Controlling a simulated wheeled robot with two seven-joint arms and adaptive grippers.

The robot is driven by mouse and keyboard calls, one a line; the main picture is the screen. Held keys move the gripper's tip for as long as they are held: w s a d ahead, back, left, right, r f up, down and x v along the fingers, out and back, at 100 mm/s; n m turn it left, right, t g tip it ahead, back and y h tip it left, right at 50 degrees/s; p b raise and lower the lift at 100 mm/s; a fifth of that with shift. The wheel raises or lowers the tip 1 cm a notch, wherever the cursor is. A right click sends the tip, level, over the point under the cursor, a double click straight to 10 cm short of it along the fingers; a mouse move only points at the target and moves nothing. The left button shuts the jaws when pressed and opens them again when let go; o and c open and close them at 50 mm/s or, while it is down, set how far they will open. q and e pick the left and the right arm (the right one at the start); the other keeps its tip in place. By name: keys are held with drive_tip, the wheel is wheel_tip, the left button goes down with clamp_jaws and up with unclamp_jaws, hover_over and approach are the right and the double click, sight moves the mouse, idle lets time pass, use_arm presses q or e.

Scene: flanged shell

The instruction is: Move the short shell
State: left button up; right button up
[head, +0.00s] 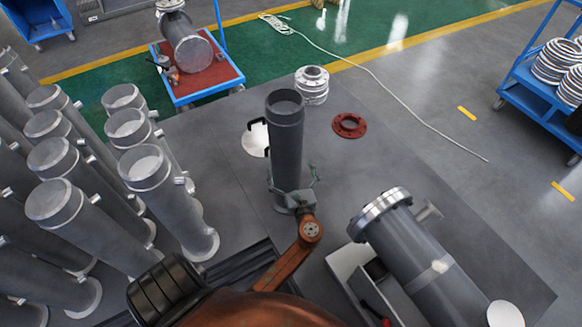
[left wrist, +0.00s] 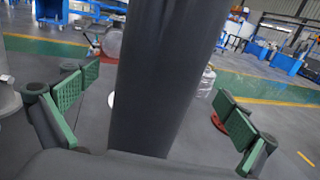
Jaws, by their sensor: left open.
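The short shell (head: 285,130) looks to be the dark grey open-topped tube standing upright in the middle of the head view. My left gripper (head: 294,188) is low on this tube, with a green finger on each side of it. In the left wrist view the tube (left wrist: 165,75) passes between the two green finger pads, with a visible gap on both sides. The gripper is open and not closed on it. The tube hides part of the far side. My right gripper is not in view.
Many grey shells (head: 60,155) crowd the left side. A larger flanged shell (head: 415,250) lies tilted at the right. A red ring (head: 349,125), a stack of metal flanges (head: 312,85) and a pale disc (head: 256,139) lie behind the tube. Blue carts stand farther off.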

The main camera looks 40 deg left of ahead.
use_arm(q)
drive_tip(key=shift+w, duration=0.1)
drive_tip(key=shift+w+a, duration=0.1)
drive_tip(key=shift+w, duration=0.05)
drive_tip(key=b+x, duration=0.1)
drive_tip(key=x, duration=0.6)
drive_tip(key=shift+a+b, duration=0.2)
drive_tip(key=shift+b, duration=0.15)
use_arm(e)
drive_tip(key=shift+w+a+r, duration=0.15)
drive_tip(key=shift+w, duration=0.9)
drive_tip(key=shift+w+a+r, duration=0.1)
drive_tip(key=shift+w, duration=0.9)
use_arm(q)
drive_tip(key=shift+c, duration=0.7)
drive_tip(key=shift+f, duration=0.1)
drive_tip(key=c, duration=2)
